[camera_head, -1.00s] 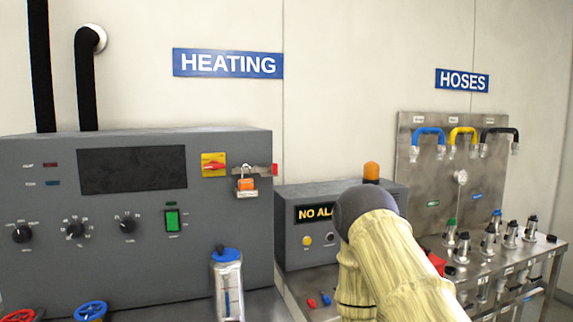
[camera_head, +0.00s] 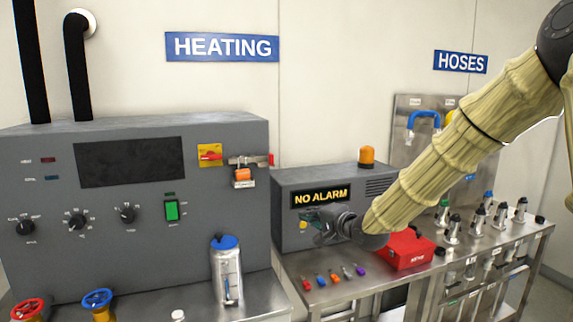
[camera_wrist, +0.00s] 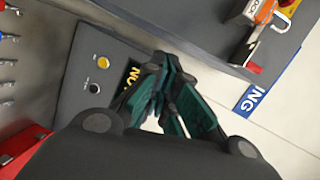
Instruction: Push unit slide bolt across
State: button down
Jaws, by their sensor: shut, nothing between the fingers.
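The slide bolt (camera_head: 249,160) is a metal bar with a red end, mounted at the upper right edge of the grey heating unit (camera_head: 110,235). Its red end sticks out past the unit's right side. An orange padlock (camera_head: 242,175) is just below the bolt. In the wrist view the bolt (camera_wrist: 243,52) is at upper right, near the padlock (camera_wrist: 265,10). My gripper (camera_head: 318,240) is in front of the alarm box, below and right of the bolt and apart from it. Its dark green fingers (camera_wrist: 160,62) are shut and empty.
The alarm box (camera_head: 292,235) stands right of the heating unit, with an orange beacon (camera_head: 367,156) on top. Coloured small items, a red box (camera_head: 408,252) and several hose fittings sit on the right bench.

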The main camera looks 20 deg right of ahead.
notch_tip(320, 180, up, 14)
jog(key=d+m+t+y+p, duration=0.1)
jog(key=d+t, duration=0.1)
jog(key=d, duration=0.1)
jog(key=w+a+p, duration=0.5)
jog(key=w+a, duration=0.2)
jog(key=w, duration=0.3)
jog(key=shift+m, duration=0.3)
jog(key=shift+s+r, duration=0.1)
jog(key=shift+r, duration=0.05)
jog(key=shift+a, duration=0.1)
